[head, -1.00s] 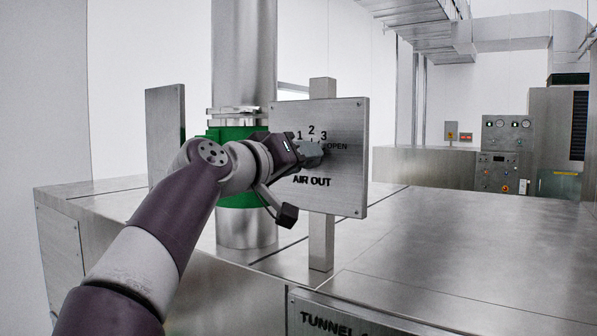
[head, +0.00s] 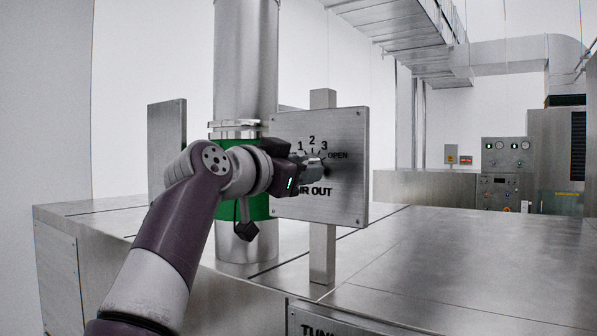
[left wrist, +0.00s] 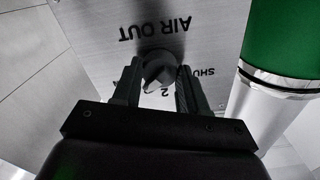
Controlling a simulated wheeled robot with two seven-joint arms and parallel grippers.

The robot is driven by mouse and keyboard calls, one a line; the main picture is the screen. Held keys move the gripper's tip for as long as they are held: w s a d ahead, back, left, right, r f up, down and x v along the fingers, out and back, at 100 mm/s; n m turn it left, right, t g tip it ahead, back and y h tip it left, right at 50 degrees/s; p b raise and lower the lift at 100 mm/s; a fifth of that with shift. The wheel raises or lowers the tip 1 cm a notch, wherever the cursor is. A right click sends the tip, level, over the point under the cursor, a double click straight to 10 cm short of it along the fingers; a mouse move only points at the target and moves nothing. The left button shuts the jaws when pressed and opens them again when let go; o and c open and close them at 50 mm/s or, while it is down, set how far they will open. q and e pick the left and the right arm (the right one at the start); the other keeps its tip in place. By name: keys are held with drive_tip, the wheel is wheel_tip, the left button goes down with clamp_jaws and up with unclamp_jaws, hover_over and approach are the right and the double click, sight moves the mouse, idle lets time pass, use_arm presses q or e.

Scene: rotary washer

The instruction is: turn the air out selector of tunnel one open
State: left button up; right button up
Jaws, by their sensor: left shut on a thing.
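The air out panel (head: 345,205) is a square metal plate on a post, marked 1, 2, 3 and OPEN, with AIR OUT below. My left gripper (head: 318,168) is at the middle of its face, hiding part of the lettering. In the left wrist view, the panel (left wrist: 115,62) appears upside down, with part of a SHUT mark at right. The grey selector knob (left wrist: 158,66) sits between the two fingers of my left gripper (left wrist: 160,78), which is shut on it. Where the knob's pointer stands is hard to tell. My right gripper is out of view.
A thick steel pipe (head: 245,60) with a green band stands behind my left arm; the band also shows in the left wrist view (left wrist: 285,40). A flat metal housing top (head: 440,260) spreads right. A control cabinet (head: 505,165) stands far back.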

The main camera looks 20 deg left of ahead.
use_arm(q)
drive_tip(key=shift+r+m, duration=0.1)
drive_tip(key=shift+m, duration=1)
drive_tip(key=o, duration=0.8)
drive_tip(key=shift+o, duration=1.3)
drive_tip(key=shift+w, duration=0.1)
drive_tip(key=b+v, duration=0.1)
drive_tip(key=v, duration=1.1)
drive_tip(key=shift+s, duration=0.2)
